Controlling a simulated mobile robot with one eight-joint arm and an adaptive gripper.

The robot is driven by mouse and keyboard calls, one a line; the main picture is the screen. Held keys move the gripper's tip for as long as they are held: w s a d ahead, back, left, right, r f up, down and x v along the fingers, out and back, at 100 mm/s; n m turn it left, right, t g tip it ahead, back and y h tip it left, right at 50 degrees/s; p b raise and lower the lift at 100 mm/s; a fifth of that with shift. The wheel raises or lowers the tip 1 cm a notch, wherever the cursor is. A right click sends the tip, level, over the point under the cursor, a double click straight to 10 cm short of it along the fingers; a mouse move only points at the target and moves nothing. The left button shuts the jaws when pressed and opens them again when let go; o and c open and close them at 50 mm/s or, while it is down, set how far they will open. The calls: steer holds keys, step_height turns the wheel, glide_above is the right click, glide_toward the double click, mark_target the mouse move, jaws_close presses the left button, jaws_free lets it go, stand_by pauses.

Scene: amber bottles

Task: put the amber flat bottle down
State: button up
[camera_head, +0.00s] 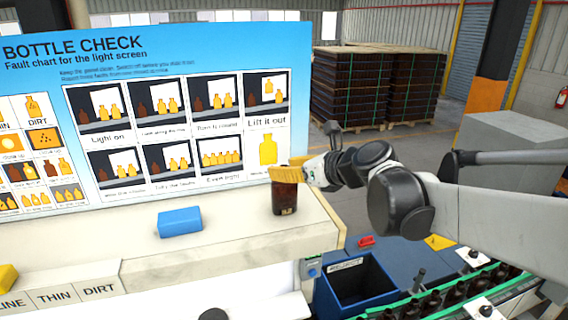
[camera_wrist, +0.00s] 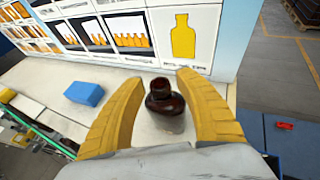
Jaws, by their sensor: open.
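The amber flat bottle (camera_head: 285,197) stands upright on the pale worktop (camera_head: 240,240), near its right end and in front of the chart board. In the wrist view the dark brown bottle (camera_wrist: 164,98) is between the two yellow fingers, with a gap on each side. My gripper (camera_head: 284,173) reaches in from the right at the height of the bottle's top. The fingers hide the bottle's neck in the head view. My gripper also shows in the wrist view (camera_wrist: 160,85), its fingers spread and not pressing on the bottle.
A blue block (camera_head: 180,221) lies on the worktop left of the bottle. The bottle check board (camera_head: 230,60) rises behind. A dark blue bin (camera_head: 355,283) and a conveyor with bottles (camera_head: 450,298) are below right. The worktop between block and bottle is clear.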

steer(key=b+v, duration=0.2)
steer(key=v, duration=1)
steer(key=s+d+f+n+g+h, duration=0.1)
steer(key=s+d+f+n+h, duration=0.3)
steer(key=s+f+n, duration=0.5)
steer(key=s+d+f+n+g+h, duration=0.2)
steer(key=s+d+f+n+h, duration=0.3)
steer(key=s+f+n, duration=0.5)
steer(key=d+n, duration=0.1)
steer(key=n, duration=0.7)
steer(key=shift+d+n, duration=0.15)
steer(key=shift+n, duration=0.15)
step_height(320, 180, down, 35)
steer(key=b, duration=3.5)
steer(key=shift+f, duration=0.15)
